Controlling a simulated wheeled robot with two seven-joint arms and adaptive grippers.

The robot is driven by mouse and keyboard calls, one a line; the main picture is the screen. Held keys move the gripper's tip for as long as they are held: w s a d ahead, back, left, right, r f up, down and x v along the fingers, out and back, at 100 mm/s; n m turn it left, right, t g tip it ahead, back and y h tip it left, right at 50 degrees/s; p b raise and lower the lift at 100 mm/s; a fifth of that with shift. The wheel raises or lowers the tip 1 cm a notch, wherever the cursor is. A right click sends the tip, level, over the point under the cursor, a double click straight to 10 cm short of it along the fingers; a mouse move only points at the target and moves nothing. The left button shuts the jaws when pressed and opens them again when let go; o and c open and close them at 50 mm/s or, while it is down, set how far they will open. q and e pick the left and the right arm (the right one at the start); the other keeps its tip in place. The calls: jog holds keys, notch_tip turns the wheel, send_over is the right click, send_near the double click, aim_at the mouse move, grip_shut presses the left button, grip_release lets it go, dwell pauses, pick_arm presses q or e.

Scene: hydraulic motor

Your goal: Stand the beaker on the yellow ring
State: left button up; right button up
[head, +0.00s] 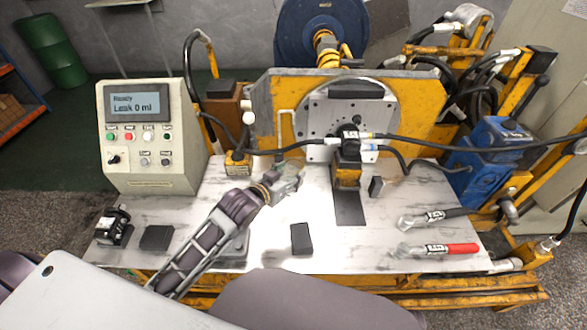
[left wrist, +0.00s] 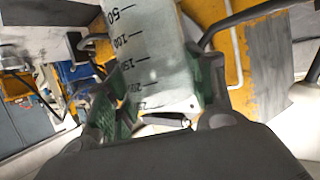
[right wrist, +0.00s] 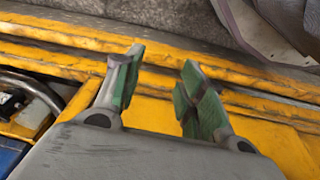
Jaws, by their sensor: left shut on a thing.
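My left gripper (head: 290,181) is low over the white table, left of the middle block. It is shut on the beaker (left wrist: 150,50), a pale cup with dark volume marks that fills the gap between the green-padded fingers (left wrist: 152,103) in the left wrist view. In the head view the beaker is small, and the gripper largely hides it. I cannot make out the yellow ring in any view. My right gripper (right wrist: 163,60) is open and empty above yellow frame bars; it does not show in the head view.
A control box (head: 150,135) reading "Leak 0 ml" stands at the left. A thin white bent pipe (head: 285,113) rises behind my left gripper. A yellow-black block (head: 347,172) with hoses is to its right. A black block (head: 301,239) and a red-handled tool (head: 440,249) lie in front.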

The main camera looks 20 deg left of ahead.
pick_arm(q)
jog(key=shift+w+d+f+m+h+b, duration=0.25)
jog(key=shift+d+m+h+b, duration=0.2)
jog(key=shift+b, duration=0.4)
jog(key=shift+f+b, duration=0.1)
jog(key=shift+b, duration=0.2)
jog(key=shift+d+f+m+b, duration=0.1)
jog(key=shift+f+m+b, duration=0.05)
jog(key=shift+m+b, duration=0.15)
pick_arm(e)
notch_tip(320, 180, up, 10)
jog(key=w+a, duration=0.1)
jog(key=w, duration=0.1)
jog(key=shift+f+t, duration=0.15)
jog(key=shift+t, duration=0.15)
pick_arm(q)
jog(key=shift+d+f+g+h+b, duration=0.1)
jog(key=shift+f+g+h+b, duration=0.05)
jog(key=shift+g+h+b, duration=0.25)
pick_arm(e)
jog(key=s+d+f, duration=0.1)
jog(key=s+f, duration=0.3)
jog(key=f, duration=1)
jog(key=s+d+f, duration=0.1)
jog(key=s+f, duration=0.4)
jog(key=f, duration=0.9)
jog(key=shift+d+f, duration=0.15)
jog(key=shift+f, duration=0.15)
